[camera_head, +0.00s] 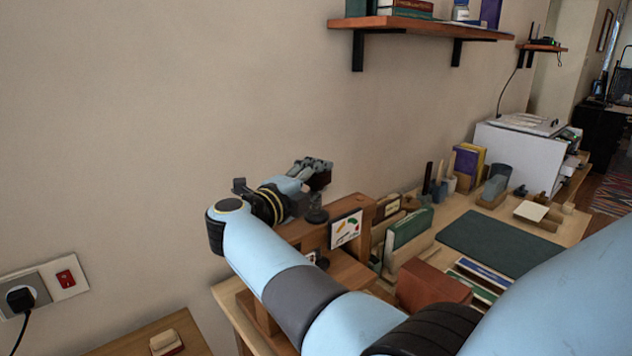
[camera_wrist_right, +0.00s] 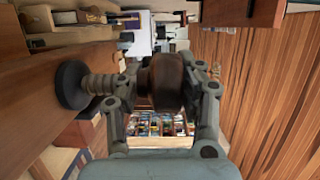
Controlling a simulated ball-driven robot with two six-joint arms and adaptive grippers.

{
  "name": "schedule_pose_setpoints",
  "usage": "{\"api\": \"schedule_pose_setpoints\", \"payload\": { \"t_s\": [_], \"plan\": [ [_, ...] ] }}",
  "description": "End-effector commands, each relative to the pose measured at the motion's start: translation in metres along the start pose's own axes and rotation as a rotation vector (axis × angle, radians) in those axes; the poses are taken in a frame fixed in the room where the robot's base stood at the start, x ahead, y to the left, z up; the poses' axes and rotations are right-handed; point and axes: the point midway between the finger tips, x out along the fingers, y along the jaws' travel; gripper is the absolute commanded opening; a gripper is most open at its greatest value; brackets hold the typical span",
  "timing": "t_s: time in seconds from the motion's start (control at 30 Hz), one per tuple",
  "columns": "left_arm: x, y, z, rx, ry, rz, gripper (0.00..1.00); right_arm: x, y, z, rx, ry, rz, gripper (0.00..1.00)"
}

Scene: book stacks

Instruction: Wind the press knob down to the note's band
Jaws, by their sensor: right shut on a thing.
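My right gripper (camera_head: 314,174) is at the top of the wooden press (camera_head: 367,213), against the wall. In the right wrist view my right gripper (camera_wrist_right: 165,95) has its fingers closed on the sides of the dark brown press knob (camera_wrist_right: 166,82). A ribbed grey screw (camera_wrist_right: 100,84) runs from the knob to a dark round collar (camera_wrist_right: 72,85) on the wood. In the head view the gripper hides the knob, and the collar (camera_head: 317,214) shows below it. The white note (camera_head: 346,228) with coloured marks is on the press front; its details are too small to read. My left gripper is out of view.
A green book (camera_head: 412,228) in a holder and a reddish-brown box (camera_head: 432,285) stand right of the press. A dark green mat (camera_head: 502,242) lies farther back. A wall shelf (camera_head: 425,27) hangs above. My right arm covers part of the press.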

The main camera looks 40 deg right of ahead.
Motion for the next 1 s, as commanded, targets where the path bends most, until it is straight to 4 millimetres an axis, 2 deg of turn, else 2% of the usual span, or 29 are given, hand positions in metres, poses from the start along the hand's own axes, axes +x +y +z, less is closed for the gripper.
{"api": "schedule_pose_setpoints", "payload": {
  "t_s": [0.03, 0.17, 0.2, 0.3, 0.9, 1.0],
  "plan": [
    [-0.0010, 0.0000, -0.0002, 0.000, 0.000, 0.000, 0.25, 0.0037, -0.0143, 0.0023, 0.015, 0.002, -0.023, 0.05],
    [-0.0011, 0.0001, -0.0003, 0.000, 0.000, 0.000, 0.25, 0.0038, -0.0144, 0.0023, 0.015, 0.002, -0.024, 0.05],
    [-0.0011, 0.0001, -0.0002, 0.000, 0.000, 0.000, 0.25, 0.0038, -0.0144, 0.0024, 0.015, 0.002, -0.024, 0.38],
    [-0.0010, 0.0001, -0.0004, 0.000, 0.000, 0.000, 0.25, 0.0038, -0.0142, 0.0025, 0.015, 0.001, -0.024, 0.51],
    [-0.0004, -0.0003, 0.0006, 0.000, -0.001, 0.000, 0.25, 0.0019, -0.0096, 0.0020, 0.010, 0.000, -0.016, 0.52],
    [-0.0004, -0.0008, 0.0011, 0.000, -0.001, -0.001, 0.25, 0.0017, -0.0144, 0.0021, 0.012, 0.000, -0.016, 0.52]
  ]
}}
